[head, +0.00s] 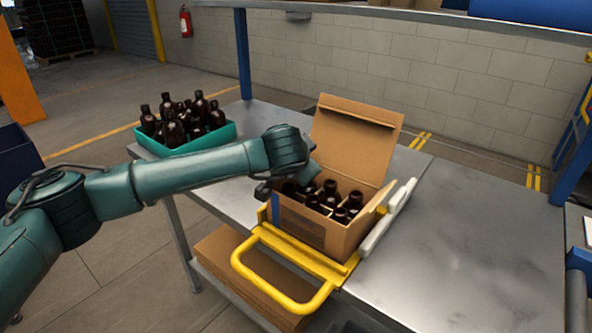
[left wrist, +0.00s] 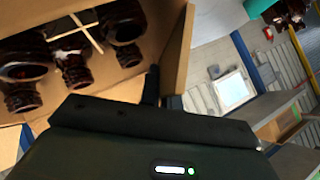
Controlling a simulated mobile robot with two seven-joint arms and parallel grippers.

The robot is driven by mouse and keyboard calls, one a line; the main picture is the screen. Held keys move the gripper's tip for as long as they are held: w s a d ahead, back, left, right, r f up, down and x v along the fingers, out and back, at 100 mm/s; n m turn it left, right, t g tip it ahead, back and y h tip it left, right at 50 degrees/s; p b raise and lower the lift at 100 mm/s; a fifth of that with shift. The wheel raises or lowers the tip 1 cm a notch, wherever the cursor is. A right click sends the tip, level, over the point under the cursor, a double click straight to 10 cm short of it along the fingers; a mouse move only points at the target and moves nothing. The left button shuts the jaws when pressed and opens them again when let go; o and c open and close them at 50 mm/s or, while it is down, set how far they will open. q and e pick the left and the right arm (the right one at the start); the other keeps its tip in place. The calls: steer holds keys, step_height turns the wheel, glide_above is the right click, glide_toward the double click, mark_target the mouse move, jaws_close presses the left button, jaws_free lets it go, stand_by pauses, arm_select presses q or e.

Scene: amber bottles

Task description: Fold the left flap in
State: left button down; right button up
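An open cardboard box (head: 311,226) stands on the metal table with several dark amber bottles (head: 322,197) inside. Its large back flap (head: 351,143) stands up. My left gripper (head: 264,190) is at the box's left edge, and the arm hides most of the left flap there. In the left wrist view, a cardboard panel (left wrist: 179,50), perhaps the left flap, rises beside the bottles (left wrist: 75,67). A dark finger (left wrist: 150,86) of my gripper is close against its bottle side; I cannot tell whether the panel is gripped. My right gripper is not in view.
A yellow frame with a handle (head: 283,270) surrounds the box's front, and a pale bar (head: 388,218) runs along its right. A teal crate (head: 223,133) of bottles stands at the back left. The table's right side (head: 470,230) is clear.

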arm_select(q)
steer(key=shift+d+f+t+b, duration=0.15)
steer(key=shift+t+b, duration=0.15)
steer(key=shift+b, duration=0.1)
steer(key=shift+y, duration=0.3)
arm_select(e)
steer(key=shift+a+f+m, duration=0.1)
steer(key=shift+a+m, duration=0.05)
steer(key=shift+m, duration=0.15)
arm_select(q)
steer(key=c, duration=1.7)
jaws_free()
steer(key=shift+o, duration=0.4)
steer(key=shift+s, duration=0.1)
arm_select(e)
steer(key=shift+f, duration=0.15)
